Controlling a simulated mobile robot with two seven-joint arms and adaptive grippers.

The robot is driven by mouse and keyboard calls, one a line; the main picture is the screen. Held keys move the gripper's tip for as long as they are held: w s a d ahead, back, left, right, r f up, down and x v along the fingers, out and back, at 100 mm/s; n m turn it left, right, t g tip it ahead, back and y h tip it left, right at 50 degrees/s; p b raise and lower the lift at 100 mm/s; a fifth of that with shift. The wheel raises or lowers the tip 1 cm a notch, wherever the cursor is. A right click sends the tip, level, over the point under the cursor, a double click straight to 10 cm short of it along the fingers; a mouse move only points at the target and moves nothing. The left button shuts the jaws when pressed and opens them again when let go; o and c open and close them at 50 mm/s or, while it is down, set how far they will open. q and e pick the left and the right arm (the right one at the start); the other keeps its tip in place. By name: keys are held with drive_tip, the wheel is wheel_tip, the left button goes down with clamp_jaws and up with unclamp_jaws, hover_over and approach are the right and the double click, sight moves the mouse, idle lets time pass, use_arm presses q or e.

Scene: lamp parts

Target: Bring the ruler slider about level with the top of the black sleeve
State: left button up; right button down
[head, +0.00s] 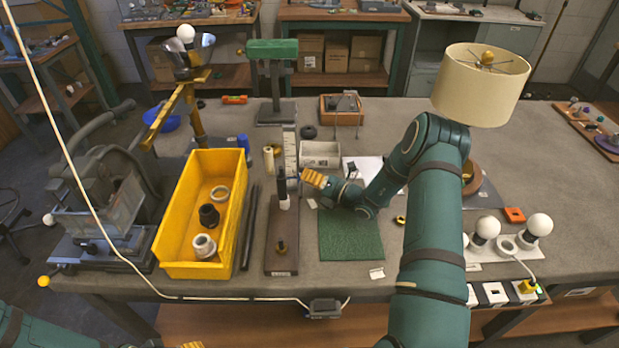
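The black sleeve (282,187) stands upright on a white stem (284,204) above a dark wooden base board (281,258). A pale upright ruler (291,151) stands just behind and to its right. A small bluish piece (292,178), seemingly the ruler slider, shows between the sleeve's upper part and my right gripper; it is too small to read its exact height. My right gripper (312,178) points left with its tan fingers close to this piece; whether they grip it is unclear. Only tan tips of my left gripper (192,345) show at the bottom edge.
A yellow bin (175,235) with ring parts stands left of the board, with dark rods (250,228) between. A green mat (350,232) lies below my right arm. A grey box (320,153), a green-topped stand (273,85) and a shaded lamp (480,85) stand farther back.

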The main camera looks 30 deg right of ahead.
wheel_tip(320, 180, up, 8)
drive_tip(key=p, duration=0.5)
drive_tip(key=shift+r, duration=0.15)
drive_tip(key=c, duration=0.7)
unclamp_jaws()
drive_tip(key=shift+s, duration=0.1)
drive_tip(key=v, duration=1.2)
